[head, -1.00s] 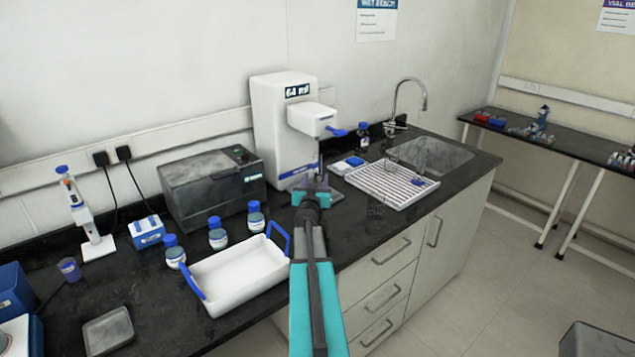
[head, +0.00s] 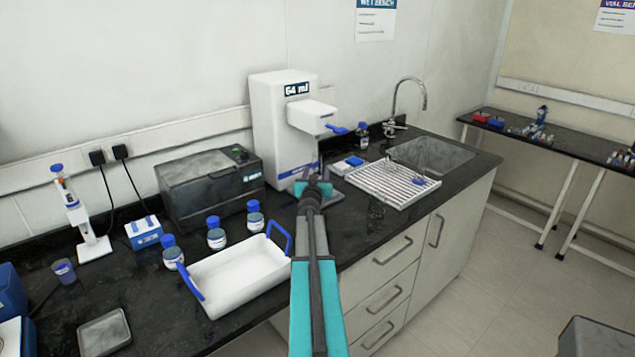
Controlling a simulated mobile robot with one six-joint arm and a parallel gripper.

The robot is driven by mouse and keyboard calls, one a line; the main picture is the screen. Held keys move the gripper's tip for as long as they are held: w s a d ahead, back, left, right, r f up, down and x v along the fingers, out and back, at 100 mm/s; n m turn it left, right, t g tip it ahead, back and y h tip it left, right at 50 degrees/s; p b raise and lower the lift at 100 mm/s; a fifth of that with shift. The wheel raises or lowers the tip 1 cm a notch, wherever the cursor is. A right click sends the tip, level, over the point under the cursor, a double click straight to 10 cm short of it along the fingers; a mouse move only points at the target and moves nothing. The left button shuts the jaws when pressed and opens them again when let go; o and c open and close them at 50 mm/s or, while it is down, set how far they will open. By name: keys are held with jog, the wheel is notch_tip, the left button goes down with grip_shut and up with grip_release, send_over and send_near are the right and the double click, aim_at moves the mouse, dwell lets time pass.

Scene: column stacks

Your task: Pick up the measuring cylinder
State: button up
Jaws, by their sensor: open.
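A thin, clear upright shape (head: 320,153), probably the measuring cylinder, shows under the spout of the white dispenser (head: 270,125), whose display reads 64 ml. Its lower part is hidden behind my gripper, so I cannot make out its base. My gripper (head: 317,178), teal and dark grey, is open in front of the dispenser's base, close to that shape in the picture. Its fingertips are small and partly hidden by my wrist. I cannot tell whether they stand around the shape or short of it, and I see nothing held.
A white tray with blue handles (head: 240,278) and several blue-capped bottles (head: 216,236) stand left of my arm. A grey machine (head: 210,188) stands behind them. A drying rack (head: 392,186) with clear glassware and the sink (head: 440,158) lie to the right.

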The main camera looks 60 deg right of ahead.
aim_at(317, 166)
dwell(0.4)
grip_shut()
jog(key=shift+r, duration=0.35)
jog(key=shift+r+p, duration=0.9)
jog(key=shift+r, duration=0.65)
jog(key=shift+s+a+f, duration=0.1)
jog(key=shift+s+a, duration=0.35)
jog(key=s+a+r, duration=0.1)
jog(key=s+a, duration=0.8)
jog(key=a, duration=0.2)
jog(key=shift+s+r+b, duration=0.2)
jog(key=shift+b, duration=0.2)
jog(key=shift+s+a, duration=0.1)
dwell(0.6)
